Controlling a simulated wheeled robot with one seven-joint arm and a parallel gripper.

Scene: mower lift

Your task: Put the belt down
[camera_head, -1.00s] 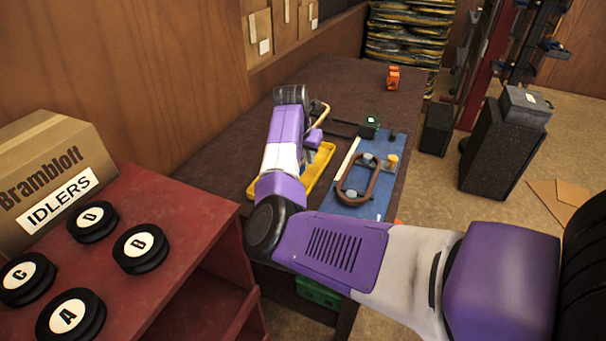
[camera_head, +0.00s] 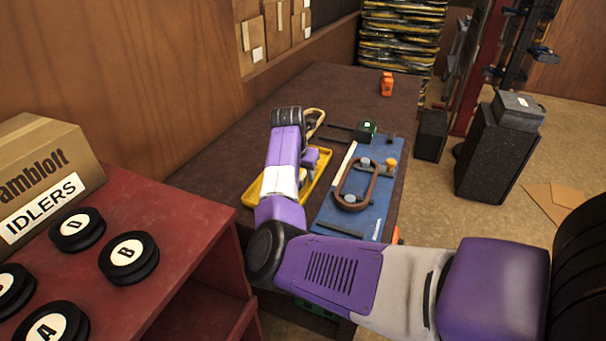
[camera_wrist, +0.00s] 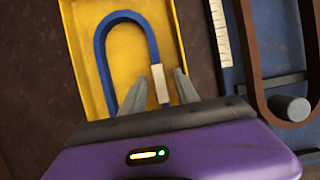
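A blue belt (camera_wrist: 101,55) with a pale section (camera_wrist: 160,84) lies in a yellow tray (camera_wrist: 178,30) in the wrist view. My gripper (camera_wrist: 158,80) is over the tray with its two grey fingers apart, one on each side of the pale section, with gaps visible. The lower part of the blue belt is hidden behind the gripper. In the head view the yellow tray (camera_head: 318,183) shows beside my arm, and the blue belt is hidden there. A brown belt (camera_head: 340,190) lies around grey pegs on a blue mat (camera_head: 325,215).
An orange object (camera_head: 387,84) stands farther back. A red shelf (camera_head: 190,225) with black idlers (camera_head: 128,255) is at left.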

